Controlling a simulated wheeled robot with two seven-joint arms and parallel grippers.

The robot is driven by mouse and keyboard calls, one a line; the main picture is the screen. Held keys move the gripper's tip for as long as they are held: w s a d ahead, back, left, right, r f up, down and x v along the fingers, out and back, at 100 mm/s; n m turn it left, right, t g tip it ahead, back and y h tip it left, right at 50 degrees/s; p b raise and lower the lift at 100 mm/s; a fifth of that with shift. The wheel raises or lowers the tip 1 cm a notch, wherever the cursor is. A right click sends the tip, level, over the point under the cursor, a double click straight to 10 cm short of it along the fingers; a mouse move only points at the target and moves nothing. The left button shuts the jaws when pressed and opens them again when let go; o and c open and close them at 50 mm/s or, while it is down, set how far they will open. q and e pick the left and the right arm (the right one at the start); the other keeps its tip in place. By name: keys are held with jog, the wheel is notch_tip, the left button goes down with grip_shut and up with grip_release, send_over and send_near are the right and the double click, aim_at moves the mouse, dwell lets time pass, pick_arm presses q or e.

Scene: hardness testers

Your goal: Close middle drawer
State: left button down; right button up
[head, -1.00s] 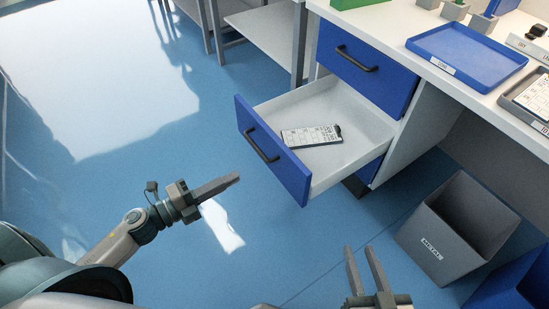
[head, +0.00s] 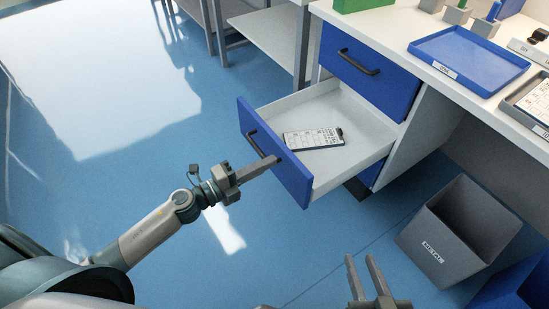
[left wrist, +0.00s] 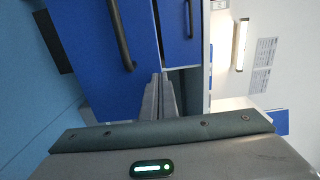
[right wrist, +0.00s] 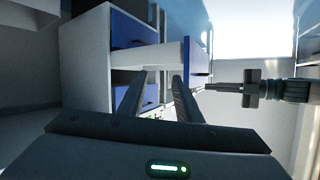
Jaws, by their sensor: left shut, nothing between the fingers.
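The middle drawer (head: 296,184) stands pulled out of the white cabinet, with a blue front and a dark bar handle (head: 262,143). In the left wrist view, the shut fingers (left wrist: 160,92) point at the blue front (left wrist: 85,45) beside the handle (left wrist: 119,38). My right gripper (head: 362,264) is open and empty, low in front of the drawer; its spread fingers show in the right wrist view (right wrist: 155,85).
The closed upper drawer (head: 370,72) is above. The desk top holds a blue tray (head: 468,58) and other items. A grey bin (head: 458,232) stands on the floor at right, a blue bin (head: 515,285) beside it. The floor left of the drawer is clear.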

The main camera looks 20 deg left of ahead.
aim_at(285, 154)
pick_arm(q)
jog(key=x, duration=0.2)
jog(key=shift+w+d, duration=0.2)
jog(key=shift+w, duration=0.05)
jog(key=shift+w+d, duration=0.15)
pick_arm(e)
jog(key=shift+d+f, duration=0.15)
jog(key=shift+f, duration=0.1)
jog(key=shift+s, duration=0.1)
